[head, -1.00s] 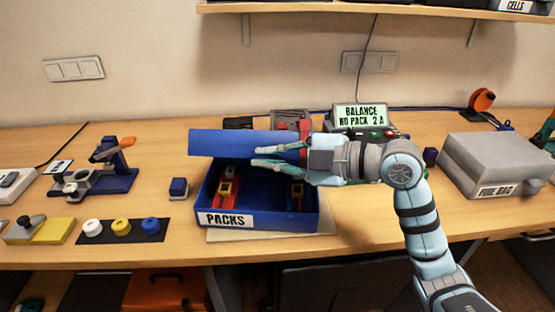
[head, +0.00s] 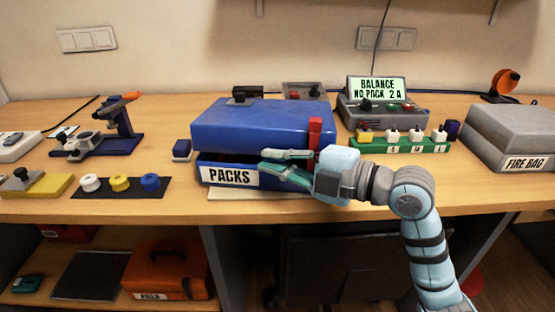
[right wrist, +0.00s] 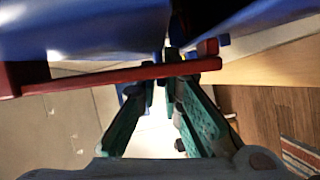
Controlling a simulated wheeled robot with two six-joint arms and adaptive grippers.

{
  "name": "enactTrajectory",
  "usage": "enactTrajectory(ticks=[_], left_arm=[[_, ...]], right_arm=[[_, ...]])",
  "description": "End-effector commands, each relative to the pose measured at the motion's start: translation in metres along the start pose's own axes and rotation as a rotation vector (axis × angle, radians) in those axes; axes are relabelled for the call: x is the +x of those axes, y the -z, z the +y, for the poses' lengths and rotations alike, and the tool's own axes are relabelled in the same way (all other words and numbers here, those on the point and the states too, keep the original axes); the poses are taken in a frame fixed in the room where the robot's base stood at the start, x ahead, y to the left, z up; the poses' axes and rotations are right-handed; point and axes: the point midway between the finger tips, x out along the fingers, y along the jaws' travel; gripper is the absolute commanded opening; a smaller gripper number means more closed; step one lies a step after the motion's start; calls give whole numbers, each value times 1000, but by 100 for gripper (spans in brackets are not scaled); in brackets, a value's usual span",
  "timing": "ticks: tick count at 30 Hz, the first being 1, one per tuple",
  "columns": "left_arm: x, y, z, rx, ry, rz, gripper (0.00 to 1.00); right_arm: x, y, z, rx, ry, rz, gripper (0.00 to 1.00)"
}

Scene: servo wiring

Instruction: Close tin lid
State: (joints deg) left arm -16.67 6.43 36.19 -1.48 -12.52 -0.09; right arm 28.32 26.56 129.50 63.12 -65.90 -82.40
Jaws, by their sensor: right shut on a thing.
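The blue tin (head: 272,178) labelled PACKS stands on the bench. Its blue lid (head: 255,122) hangs over it, nearly down, with a dark gap along the front. A red bar (head: 315,134) stands at the lid's front right. My right gripper (head: 283,166) is at the tin's front right, by this gap. In the right wrist view its fingers (right wrist: 168,68) close together at the red bar (right wrist: 108,78), beneath the blue lid (right wrist: 85,30). The exact contact is partly hidden. The tin's inside is hidden. My left gripper is not in view.
A grey fire bag box (head: 515,135) is far right. The bench front left of the tin is partly clear.

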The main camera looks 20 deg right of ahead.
Motion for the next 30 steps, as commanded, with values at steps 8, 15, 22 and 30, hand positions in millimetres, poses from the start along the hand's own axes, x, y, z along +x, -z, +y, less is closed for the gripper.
enactTrajectory(ticks=[8,15,22,30], left_arm=[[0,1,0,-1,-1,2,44],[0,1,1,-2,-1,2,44],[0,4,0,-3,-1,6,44],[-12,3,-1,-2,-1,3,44]], right_arm=[[0,0,-1,6,3,3,0],[0,0,0,4,3,2,26],[0,0,0,3,3,1,26],[-2,2,12,3,3,0,26]])
